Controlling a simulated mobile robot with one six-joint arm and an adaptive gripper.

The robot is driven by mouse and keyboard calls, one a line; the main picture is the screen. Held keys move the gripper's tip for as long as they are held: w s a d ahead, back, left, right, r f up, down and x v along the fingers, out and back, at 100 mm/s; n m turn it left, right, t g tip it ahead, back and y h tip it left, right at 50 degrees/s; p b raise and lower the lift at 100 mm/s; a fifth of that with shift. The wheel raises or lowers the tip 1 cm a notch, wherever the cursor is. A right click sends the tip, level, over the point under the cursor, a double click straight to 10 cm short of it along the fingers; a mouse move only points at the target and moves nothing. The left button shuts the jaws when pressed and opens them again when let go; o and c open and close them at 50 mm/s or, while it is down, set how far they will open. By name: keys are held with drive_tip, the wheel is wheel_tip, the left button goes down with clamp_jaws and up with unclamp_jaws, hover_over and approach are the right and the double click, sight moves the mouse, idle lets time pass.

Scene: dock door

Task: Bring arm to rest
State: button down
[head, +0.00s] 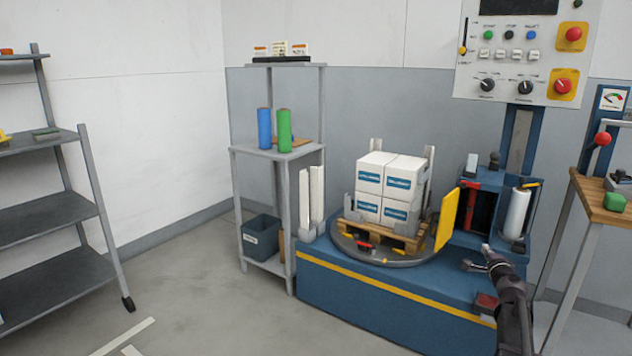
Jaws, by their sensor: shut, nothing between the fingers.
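My gripper (476,265) is in the lower right of the head view, at the end of my dark arm. It is shut and holds nothing. It shows in front of the blue base (400,297) of a pallet wrapping machine, just right of the yellow panel (447,219). My arm reaches up from the bottom edge of the picture. Whether the gripper touches the machine cannot be told.
White boxes (389,186) stand on a wooden pallet on the round turntable (380,252). A control panel (524,50) is above right. A wooden-topped bench (600,200) stands at the right, shelves (50,215) at the left. The floor (205,290) between is clear.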

drive_tip(key=s+a+f+n+g+y+p, duration=0.1)
drive_tip(key=s+a+f+n+g+y, duration=0.2)
drive_tip(key=a, duration=0.6)
drive_tip(key=s+a+f+n+g+y, duration=0.2)
drive_tip(key=a+n, duration=0.4)
drive_tip(key=a, duration=0.3)
drive_tip(key=s+a+f+n+g+y+p, duration=0.1)
drive_tip(key=s+a+f+n+g+y, duration=0.2)
drive_tip(key=a, duration=0.6)
drive_tip(key=s+a+f+n+g+h+p, duration=0.1)
drive_tip(key=s+a+f+n+g+h, duration=0.3)
drive_tip(key=s, duration=0.7)
drive_tip(key=s+a+f+n+g+h+p, duration=0.1)
drive_tip(key=s+a+f+n+g, duration=0.3)
drive_tip(key=s, duration=0.6)
wheel_tip(320, 180, up, 39)
drive_tip(key=g+p, duration=0.1)
drive_tip(key=p, duration=3.6)
drive_tip(key=shift+s+r+g+h+p, duration=0.15)
drive_tip(key=shift+s+g+h+p, duration=0.15)
drive_tip(key=shift+p, duration=0.05)
